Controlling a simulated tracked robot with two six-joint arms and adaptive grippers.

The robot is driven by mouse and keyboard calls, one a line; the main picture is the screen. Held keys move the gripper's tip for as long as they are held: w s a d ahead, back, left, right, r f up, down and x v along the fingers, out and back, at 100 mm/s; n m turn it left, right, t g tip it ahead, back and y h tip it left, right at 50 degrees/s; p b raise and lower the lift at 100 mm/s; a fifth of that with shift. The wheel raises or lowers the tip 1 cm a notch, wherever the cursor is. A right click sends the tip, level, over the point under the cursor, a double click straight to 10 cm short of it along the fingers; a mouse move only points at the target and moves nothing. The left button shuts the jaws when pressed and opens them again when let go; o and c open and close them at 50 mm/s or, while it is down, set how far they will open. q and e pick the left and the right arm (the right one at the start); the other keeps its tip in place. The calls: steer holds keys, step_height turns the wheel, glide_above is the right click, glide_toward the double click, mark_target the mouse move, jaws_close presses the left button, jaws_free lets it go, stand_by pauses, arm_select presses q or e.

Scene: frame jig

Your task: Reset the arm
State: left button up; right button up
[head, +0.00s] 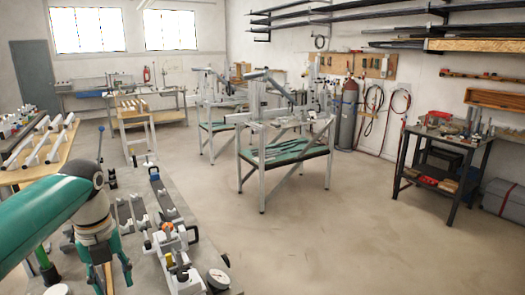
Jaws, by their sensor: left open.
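My left arm comes in from the left as a thick teal link. It bends at a dark and pale joint and points down to my left gripper (108,278). The teal fingers of the gripper stand apart, one on each side, over the grey bench (143,262) at the lower left. A narrow tan strip shows between the fingers; I cannot tell what it is or whether it touches them. The fingertips are partly cut off or hard to make out at the bottom edge. My right arm and right gripper are not in view.
On the bench, right of my gripper, are a clamp jig (178,258) with an orange knob, a round dial gauge (218,279) and dark rails (163,198). A table with white tubes (58,145) stands behind the arm. The floor (320,235) at the right is clear.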

arm_select(q)
steer(key=d+f+n+h, duration=0.1)
steer(key=d+f+n, duration=0.3)
steer(key=f, duration=0.6)
steer(key=d+f+n+h, duration=0.1)
steer(key=d+f+n, duration=0.3)
steer(key=f, duration=0.5)
steer(key=d+f+n+h, duration=0.1)
steer(key=d+f+n, duration=0.3)
steer(key=f, duration=0.6)
steer(key=s+d+f+n, duration=0.2)
steer(key=s+f+n, duration=0.4)
steer(key=s+n, duration=0.3)
steer(key=s+d+f+n+h, duration=0.1)
steer(key=s+d+f+n, duration=0.2)
steer(key=s+f+n, duration=0.4)
steer(key=s+n, duration=0.3)
steer(key=shift+s+d+f+t, duration=0.2)
steer(key=shift+s+t, duration=0.1)
steer(key=shift+s, duration=0.05)
